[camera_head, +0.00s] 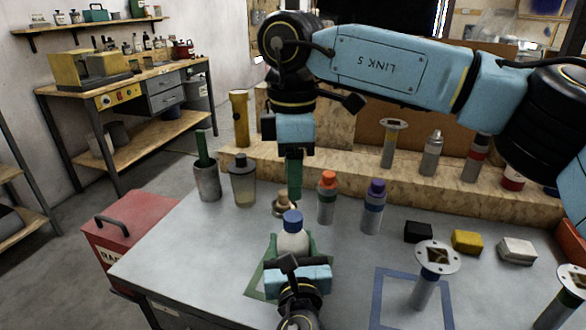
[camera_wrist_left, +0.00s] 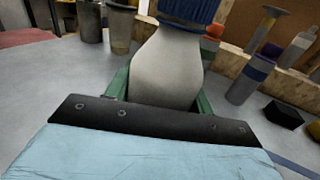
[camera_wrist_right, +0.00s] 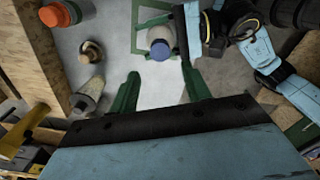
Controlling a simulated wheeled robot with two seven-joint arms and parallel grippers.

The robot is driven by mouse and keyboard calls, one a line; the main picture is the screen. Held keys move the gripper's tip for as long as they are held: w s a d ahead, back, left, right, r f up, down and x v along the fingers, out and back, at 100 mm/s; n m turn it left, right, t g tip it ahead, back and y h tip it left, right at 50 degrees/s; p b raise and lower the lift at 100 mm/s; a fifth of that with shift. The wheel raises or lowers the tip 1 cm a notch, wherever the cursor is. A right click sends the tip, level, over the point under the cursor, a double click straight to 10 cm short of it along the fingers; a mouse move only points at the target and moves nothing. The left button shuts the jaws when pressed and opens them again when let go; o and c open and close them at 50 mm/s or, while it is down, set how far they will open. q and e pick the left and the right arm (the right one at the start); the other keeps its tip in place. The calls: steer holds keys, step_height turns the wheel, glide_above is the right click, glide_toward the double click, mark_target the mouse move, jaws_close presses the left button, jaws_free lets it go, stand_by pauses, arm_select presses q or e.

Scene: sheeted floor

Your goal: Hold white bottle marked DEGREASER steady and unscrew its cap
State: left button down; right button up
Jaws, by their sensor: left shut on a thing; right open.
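The white bottle (camera_head: 292,243) with a blue cap (camera_head: 292,219) stands upright at the front of the grey table. Its marking is not readable. My left gripper (camera_head: 293,252) is shut around the bottle's body from the near side; the left wrist view shows the white body (camera_wrist_left: 168,68) between green fingers and the blue cap (camera_wrist_left: 190,9) above them. My right gripper (camera_head: 294,175) points down, above and behind the cap, apart from it. In the right wrist view its fingers are spread and empty, with the cap (camera_wrist_right: 160,50) beyond the tips.
Behind the bottle stand a small tan-topped item (camera_head: 284,206), an orange-capped bottle (camera_head: 327,200) and a purple-capped bottle (camera_head: 373,208). A clear container (camera_head: 243,182) is at left. Flanged posts (camera_head: 428,285) and blocks (camera_head: 467,241) are at right. A wooden ledge (camera_head: 440,192) runs behind.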

mark_target(293, 215)
step_height(293, 215, down, 8)
steer(key=shift+r, duration=0.1)
stand_by(0.4)
